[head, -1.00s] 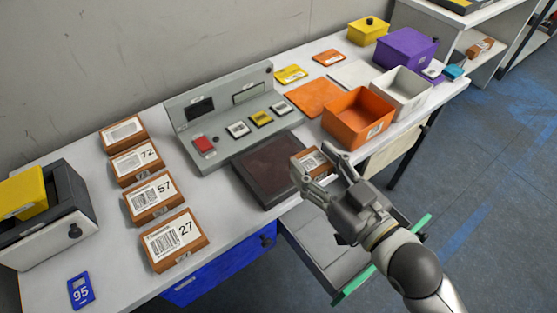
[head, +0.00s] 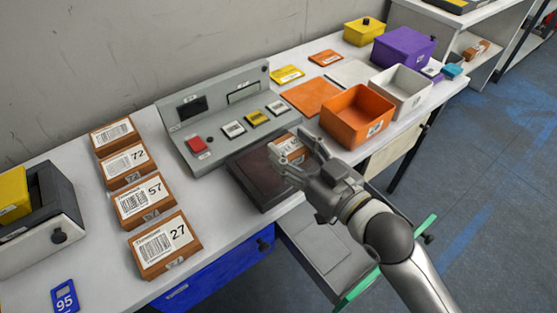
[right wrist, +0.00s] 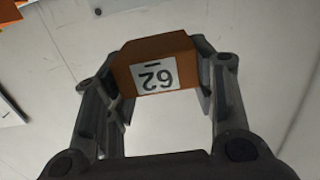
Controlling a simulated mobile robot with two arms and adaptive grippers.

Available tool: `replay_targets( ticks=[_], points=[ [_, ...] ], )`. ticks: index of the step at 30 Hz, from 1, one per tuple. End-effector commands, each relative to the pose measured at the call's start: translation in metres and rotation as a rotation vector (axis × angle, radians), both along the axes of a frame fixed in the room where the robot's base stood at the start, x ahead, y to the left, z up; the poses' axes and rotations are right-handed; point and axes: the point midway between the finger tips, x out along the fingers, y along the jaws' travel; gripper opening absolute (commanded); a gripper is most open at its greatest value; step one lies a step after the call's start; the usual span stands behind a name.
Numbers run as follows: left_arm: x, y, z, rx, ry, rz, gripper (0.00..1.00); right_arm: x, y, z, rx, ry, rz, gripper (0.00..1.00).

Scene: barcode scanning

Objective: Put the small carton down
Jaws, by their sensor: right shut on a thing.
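The small carton (right wrist: 155,68) is brown with a white label that reads 62 upside down in the right wrist view. It sits between the fingertips of my right gripper (right wrist: 158,85), which is shut on it. In the head view the carton (head: 291,147) shows partly behind the fingers of my right gripper (head: 294,158). There it appears by the right edge of the dark scanner plate (head: 262,182); I cannot tell whether it touches anything below. The wrist view shows a pale surface beneath it. My left gripper is not in view.
A grey console (head: 213,120) stands behind the plate. Several labelled cartons, including 27 (head: 163,244), line up at left. An orange bin (head: 357,117) and white bin (head: 401,92) stand right. An open drawer (head: 325,250) juts out below. White tabletop (head: 232,222) is bare in front.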

Motion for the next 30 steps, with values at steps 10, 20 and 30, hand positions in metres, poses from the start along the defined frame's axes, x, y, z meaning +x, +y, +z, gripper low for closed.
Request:
replay_targets(
  ticks=[10, 20, 30],
  points=[
    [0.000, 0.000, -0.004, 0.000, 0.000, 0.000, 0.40, 0.052, 0.020, -0.047, 0.001, 0.000, 0.000, 0.23],
    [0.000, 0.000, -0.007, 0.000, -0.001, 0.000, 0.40, 0.070, 0.027, -0.071, 0.001, -0.001, -0.001, 0.23],
    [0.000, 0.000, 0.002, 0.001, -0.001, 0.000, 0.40, 0.068, 0.026, -0.095, 0.002, -0.002, 0.000, 0.23]
  ],
)
